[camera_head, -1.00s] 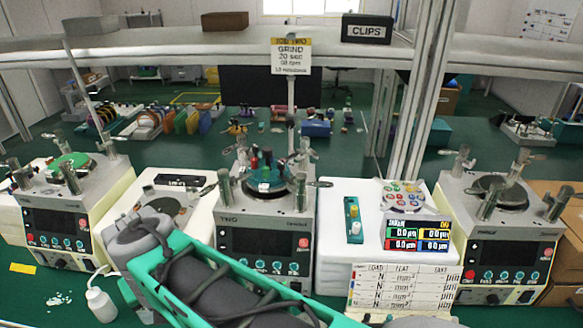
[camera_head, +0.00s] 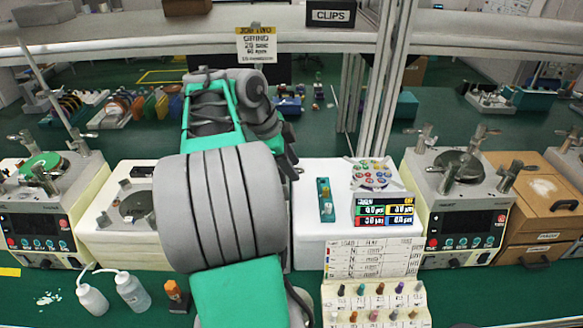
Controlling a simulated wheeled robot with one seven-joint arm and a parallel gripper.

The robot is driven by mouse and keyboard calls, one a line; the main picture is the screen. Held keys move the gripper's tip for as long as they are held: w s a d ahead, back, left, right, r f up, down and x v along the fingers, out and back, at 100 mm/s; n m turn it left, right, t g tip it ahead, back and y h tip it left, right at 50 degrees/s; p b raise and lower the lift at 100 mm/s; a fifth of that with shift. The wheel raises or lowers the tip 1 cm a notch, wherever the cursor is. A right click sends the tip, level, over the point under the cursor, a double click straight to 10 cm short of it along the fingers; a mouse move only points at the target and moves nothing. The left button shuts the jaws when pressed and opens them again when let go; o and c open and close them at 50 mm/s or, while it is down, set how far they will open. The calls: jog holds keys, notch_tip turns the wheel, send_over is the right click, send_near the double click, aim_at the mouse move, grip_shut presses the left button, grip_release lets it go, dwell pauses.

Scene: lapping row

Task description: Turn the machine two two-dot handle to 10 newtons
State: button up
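Machine two stands behind my arm in the middle of the head view. My grey and green arm covers nearly all of it, including its front panel. Its two-dot handle cannot be made out. My gripper cannot be made out either; the arm rises from the bottom edge and bends over the machine's place, hiding its own end. The job two sign (camera_head: 256,45) stands above, reading grind, 20 sec, with smaller lines too small to read surely.
Other machines stand at left (camera_head: 40,225) and right (camera_head: 460,215). A white block with a small readout (camera_head: 384,210) is right of my arm. A stepped peg rack (camera_head: 376,309), two white bottles (camera_head: 133,291) and an orange-topped bottle (camera_head: 176,296) are in front. A shelf (camera_head: 130,40) crosses behind.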

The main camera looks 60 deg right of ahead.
jog(key=shift+f, duration=0.1)
grip_shut()
dwell(0.3)
dwell(1.1)
